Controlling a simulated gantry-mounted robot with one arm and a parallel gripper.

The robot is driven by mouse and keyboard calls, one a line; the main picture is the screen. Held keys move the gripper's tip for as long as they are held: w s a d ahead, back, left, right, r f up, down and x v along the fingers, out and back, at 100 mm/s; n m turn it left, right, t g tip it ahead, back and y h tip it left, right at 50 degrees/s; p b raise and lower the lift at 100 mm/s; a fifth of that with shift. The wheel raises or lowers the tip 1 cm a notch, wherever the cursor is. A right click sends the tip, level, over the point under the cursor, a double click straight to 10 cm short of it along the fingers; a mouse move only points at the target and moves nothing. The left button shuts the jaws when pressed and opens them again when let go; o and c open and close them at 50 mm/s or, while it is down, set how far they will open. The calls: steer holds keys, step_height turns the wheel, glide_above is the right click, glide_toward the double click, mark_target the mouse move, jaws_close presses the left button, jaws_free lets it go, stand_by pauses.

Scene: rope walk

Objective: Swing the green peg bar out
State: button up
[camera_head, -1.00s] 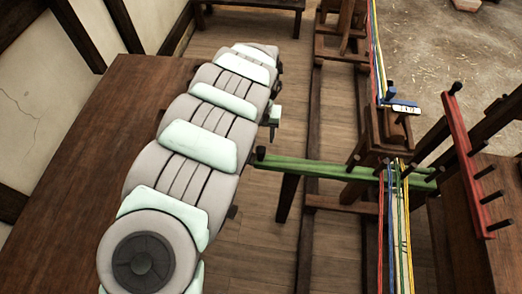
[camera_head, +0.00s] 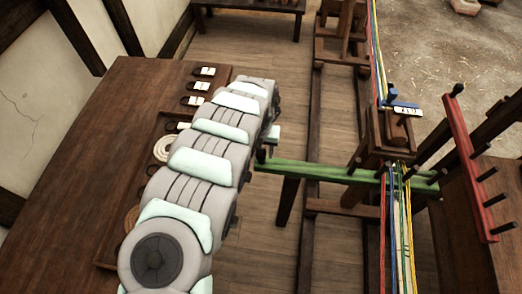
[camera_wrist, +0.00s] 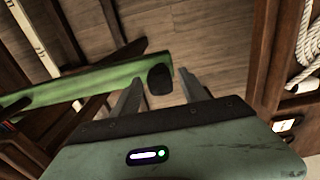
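The green peg bar (camera_head: 318,171) reaches left from the rope stand in the head view, with dark pegs along it and several coloured ropes (camera_head: 399,215) crossing its right part. It also runs in from the left in the wrist view (camera_wrist: 80,83). A dark peg (camera_wrist: 160,78) sits at its free end. My gripper (camera_wrist: 161,76) is open, its two fingers on either side of that peg in the wrist view. I see no clear contact, and cannot tell how deep the peg sits. In the head view my arm mostly hides the gripper near the bar's free end.
A red peg bar (camera_head: 467,157) stands upright at right. A wooden table (camera_head: 95,170) at left holds a tray with rope coils (camera_head: 165,148) and small tagged items, partly behind my arm. A wooden post with a white tag (camera_head: 407,110) stands behind the green bar.

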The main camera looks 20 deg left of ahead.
jaws_close()
stand_by(0.3)
stand_by(0.9)
